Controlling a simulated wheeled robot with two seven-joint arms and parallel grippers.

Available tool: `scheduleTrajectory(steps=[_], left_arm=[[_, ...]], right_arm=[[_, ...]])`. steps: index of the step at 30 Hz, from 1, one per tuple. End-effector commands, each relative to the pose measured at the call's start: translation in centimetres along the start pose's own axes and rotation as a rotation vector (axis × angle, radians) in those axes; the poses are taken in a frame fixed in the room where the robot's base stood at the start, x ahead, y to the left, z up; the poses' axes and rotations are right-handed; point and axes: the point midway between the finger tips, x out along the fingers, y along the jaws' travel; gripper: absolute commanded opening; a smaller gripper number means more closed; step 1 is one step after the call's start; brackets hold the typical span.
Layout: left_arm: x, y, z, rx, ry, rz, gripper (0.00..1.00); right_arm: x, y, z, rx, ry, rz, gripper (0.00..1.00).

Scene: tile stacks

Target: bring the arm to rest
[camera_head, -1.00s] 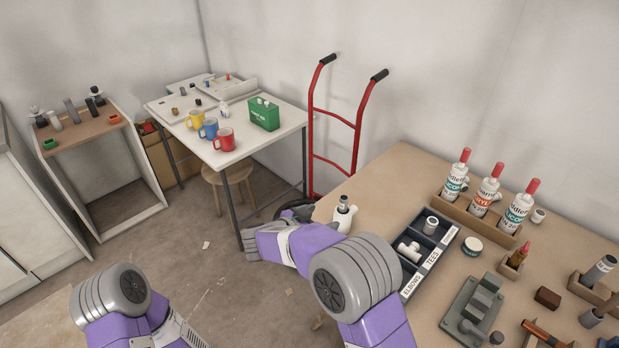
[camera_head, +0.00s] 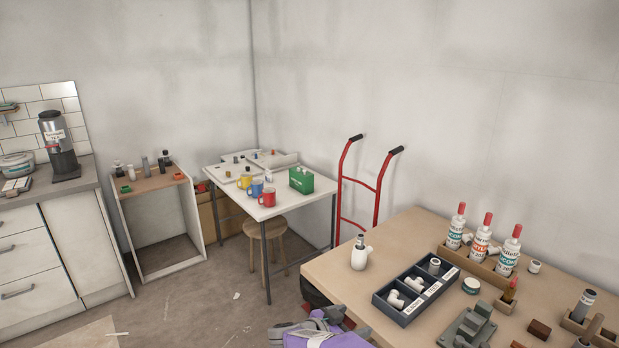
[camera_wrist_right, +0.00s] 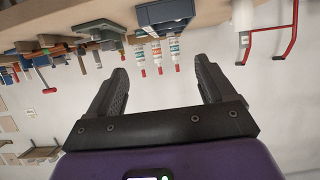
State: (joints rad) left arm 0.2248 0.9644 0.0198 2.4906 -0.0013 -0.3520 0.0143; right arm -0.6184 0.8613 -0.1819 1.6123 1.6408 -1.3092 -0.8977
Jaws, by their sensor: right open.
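My right gripper (camera_head: 308,325) shows at the bottom middle of the head view, low in front of the workbench's left edge, with its purple wrist cut off by the frame. In the right wrist view the gripper (camera_wrist_right: 162,80) has its two dark fingers wide apart with nothing between them. That view is upside down, with the bench edge and bottles beyond the fingers. My left gripper is not in view.
The workbench (camera_head: 345,275) holds a divided tray (camera_head: 402,312) of pipe fittings, a white bottle (camera_head: 361,254) and several red-capped bottles (camera_head: 481,243). Behind are a white table (camera_head: 236,198) with mugs, a stool (camera_head: 264,230) and a red hand truck (camera_head: 380,187). The floor at left is open.

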Motion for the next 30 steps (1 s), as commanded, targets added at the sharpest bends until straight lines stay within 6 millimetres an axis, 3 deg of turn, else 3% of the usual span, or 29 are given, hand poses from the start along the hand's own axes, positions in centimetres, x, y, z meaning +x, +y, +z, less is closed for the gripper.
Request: scheduleTrajectory(steps=[11,14,17,19,22,24,27,30], left_arm=[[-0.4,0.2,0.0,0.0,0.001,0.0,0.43],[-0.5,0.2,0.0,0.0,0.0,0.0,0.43],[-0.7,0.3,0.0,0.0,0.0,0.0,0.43],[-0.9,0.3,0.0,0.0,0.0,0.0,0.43],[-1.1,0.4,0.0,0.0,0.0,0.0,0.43],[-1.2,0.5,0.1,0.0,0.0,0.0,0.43],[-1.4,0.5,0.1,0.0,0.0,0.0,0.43],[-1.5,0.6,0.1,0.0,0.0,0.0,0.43]], right_arm=[[6.4,1.1,6.0,-0.105,-0.045,-0.193,0.83],[7.8,1.9,8.9,-0.145,-0.101,-0.264,0.83],[9.0,3.7,13.2,-0.196,-0.206,-0.349,0.83],[9.1,5.6,17.1,-0.236,-0.32,-0.418,0.83],[7.7,9.3,23.1,-0.287,-0.529,-0.511,0.83],[5.6,12.4,26.9,-0.316,-0.691,-0.565,0.83],[1.7,16.7,30.9,-0.349,-0.911,-0.621,0.83],[-1.9,20.1,33.2,-0.369,-1.087,-0.656,0.83]])
